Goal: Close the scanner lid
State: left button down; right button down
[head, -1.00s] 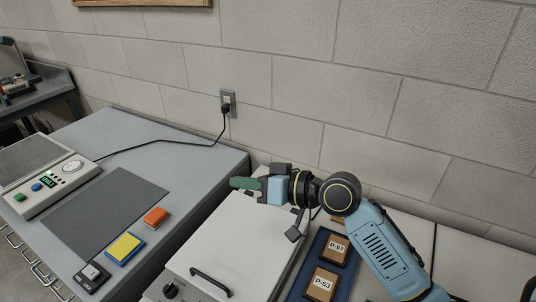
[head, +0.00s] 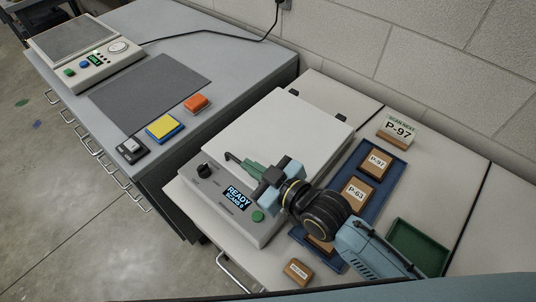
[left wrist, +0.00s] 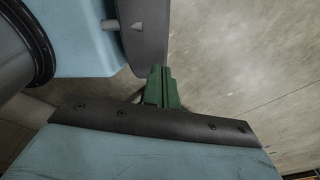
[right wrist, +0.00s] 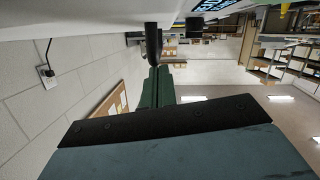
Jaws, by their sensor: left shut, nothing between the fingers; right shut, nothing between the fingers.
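The scanner (head: 215,207) is a pale box with a dark knob, a green button and a display reading "READY" on its front panel. Its white lid (head: 285,125) lies down flat over the scanner, with no gap that I can make out. The dark lid handle (head: 238,159) is at the lid's front edge, partly hidden by my right gripper. My right gripper (head: 250,170) is shut and empty, at the handle; I cannot tell whether it touches. It also shows in the right wrist view (right wrist: 157,75). My left gripper (left wrist: 162,75) is shut and empty above the floor.
A blue tray (head: 377,199) with labelled blocks stands right of the scanner, a green tray (head: 420,245) farther right. A grey bench (head: 225,50) at left holds a scale (head: 90,62), a grey mat and small coloured blocks. A wall is behind.

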jog(key=shift+a+f, duration=0.1)
jog(key=shift+f, duration=0.4)
jog(key=shift+s+f, duration=0.1)
jog(key=shift+f, duration=0.05)
pick_arm(q)
jog(key=shift+a+f, duration=0.3)
jog(key=shift+a, duration=0.65)
